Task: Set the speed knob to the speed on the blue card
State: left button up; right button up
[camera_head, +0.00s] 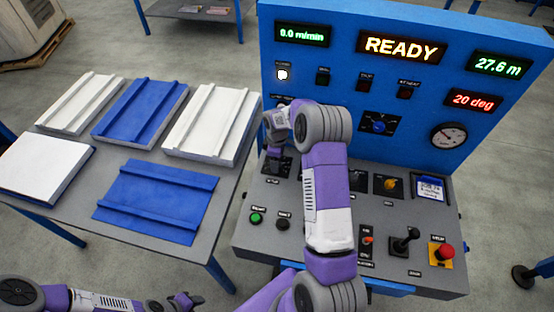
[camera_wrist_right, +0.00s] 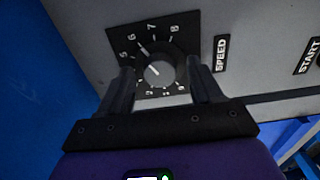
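The speed knob (camera_wrist_right: 158,72) is a round dark grey knob with a white pointer line on a black numbered plate, labelled SPEED. Its pointer is tilted up-left, roughly toward the 6. My right gripper (camera_wrist_right: 161,66) is open, one finger on each side of the knob, with gaps showing between fingers and knob. In the head view the knob's black plate (camera_head: 277,166) sits at the console's left, partly behind my right arm. The blue card (camera_head: 430,189) is at the console's right; its small writing is not readable. My left gripper (camera_head: 184,302) is at the bottom left, away from the console.
The upright blue panel carries a READY display (camera_head: 401,47), other readouts, a gauge (camera_head: 448,135) and a blue knob (camera_head: 379,124). The console has a green button (camera_head: 256,218), a joystick (camera_head: 406,239) and a red stop button (camera_head: 444,252). White and blue panels lie on the left table (camera_head: 85,218).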

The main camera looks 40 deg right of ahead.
notch_tip(320, 180, up, 8)
jog(key=shift+f+p, duration=0.2)
jog(key=shift+p, duration=0.45)
dwell(0.4)
